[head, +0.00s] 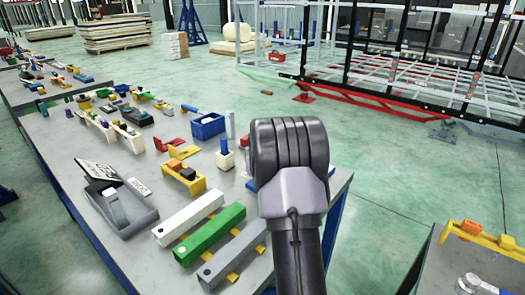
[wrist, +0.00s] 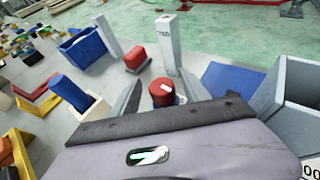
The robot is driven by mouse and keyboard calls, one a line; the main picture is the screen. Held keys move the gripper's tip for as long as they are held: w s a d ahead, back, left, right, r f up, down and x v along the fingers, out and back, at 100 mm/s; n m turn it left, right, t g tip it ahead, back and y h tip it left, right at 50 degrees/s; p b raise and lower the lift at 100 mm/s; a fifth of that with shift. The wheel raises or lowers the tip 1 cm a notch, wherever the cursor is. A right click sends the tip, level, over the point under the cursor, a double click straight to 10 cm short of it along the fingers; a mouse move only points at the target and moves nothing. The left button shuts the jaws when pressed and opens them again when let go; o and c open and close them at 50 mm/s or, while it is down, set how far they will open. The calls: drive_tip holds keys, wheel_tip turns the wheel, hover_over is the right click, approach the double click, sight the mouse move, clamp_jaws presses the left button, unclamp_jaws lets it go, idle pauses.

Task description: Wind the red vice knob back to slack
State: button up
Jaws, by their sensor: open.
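The red vice knob (wrist: 161,93) shows in the wrist view as a round red cap with a white mark on top. My gripper (wrist: 160,80) is open, with one grey finger on each side of the knob. Whether either finger touches the knob I cannot tell. A grey upright post (wrist: 167,45) with small lettering stands just behind the knob. The lower part of the knob and its mount are hidden by my gripper body. In the head view my arm covers the knob.
A red block (wrist: 133,56) stands left of the post, and a blue plate (wrist: 228,80) lies to the right. A grey bin (wrist: 290,95) is at far right. A blue bin (head: 208,126) and green bar (head: 210,234) share the crowded workbench (head: 155,270).

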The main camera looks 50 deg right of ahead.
drive_tip(key=v, duration=1.7)
drive_tip(key=shift+a, duration=0.15)
drive_tip(key=shift+r, duration=0.1)
